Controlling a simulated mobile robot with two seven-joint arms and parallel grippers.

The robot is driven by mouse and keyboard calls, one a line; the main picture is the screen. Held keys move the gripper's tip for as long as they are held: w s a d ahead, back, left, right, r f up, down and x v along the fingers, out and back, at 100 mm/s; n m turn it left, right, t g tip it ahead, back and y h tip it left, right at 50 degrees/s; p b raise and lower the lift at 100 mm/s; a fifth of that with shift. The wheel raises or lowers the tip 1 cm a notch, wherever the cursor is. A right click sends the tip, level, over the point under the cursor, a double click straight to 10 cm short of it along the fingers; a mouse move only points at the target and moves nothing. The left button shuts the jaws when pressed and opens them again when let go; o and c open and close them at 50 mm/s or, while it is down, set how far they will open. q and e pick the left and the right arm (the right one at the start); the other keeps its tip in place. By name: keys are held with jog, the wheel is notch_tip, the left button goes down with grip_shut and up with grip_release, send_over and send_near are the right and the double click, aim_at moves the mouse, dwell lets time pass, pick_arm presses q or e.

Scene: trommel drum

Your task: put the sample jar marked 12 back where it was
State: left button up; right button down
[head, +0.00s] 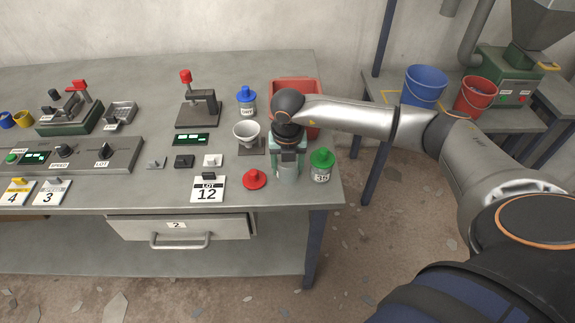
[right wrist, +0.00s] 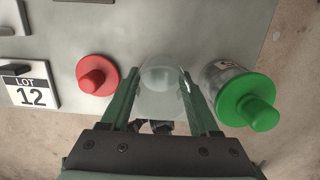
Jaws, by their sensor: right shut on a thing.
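My right gripper (head: 288,158) points down at the right front of the bench and is shut on a clear, lidless jar (head: 287,173). The jar also shows between the green fingers in the right wrist view (right wrist: 162,98); no number can be read on it. A red knobbed lid (head: 254,179) lies on the bench just left of the jar. The LOT 12 card (head: 208,189) stands further left, at the front edge. A green-lidded jar marked 35 (head: 321,166) stands close to the right of the held jar. My left gripper is not in view.
A blue-lidded jar (head: 247,102), a white bowl on a stand (head: 247,133) and a red bin (head: 296,86) are behind. A lever press (head: 198,105) is further left. The drawer marked 2 (head: 180,228) is below. The bench's right edge is close.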

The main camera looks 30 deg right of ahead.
jog(key=shift+f, duration=0.2)
jog(key=shift+c, duration=0.6)
grip_release()
jog(key=shift+r, duration=0.15)
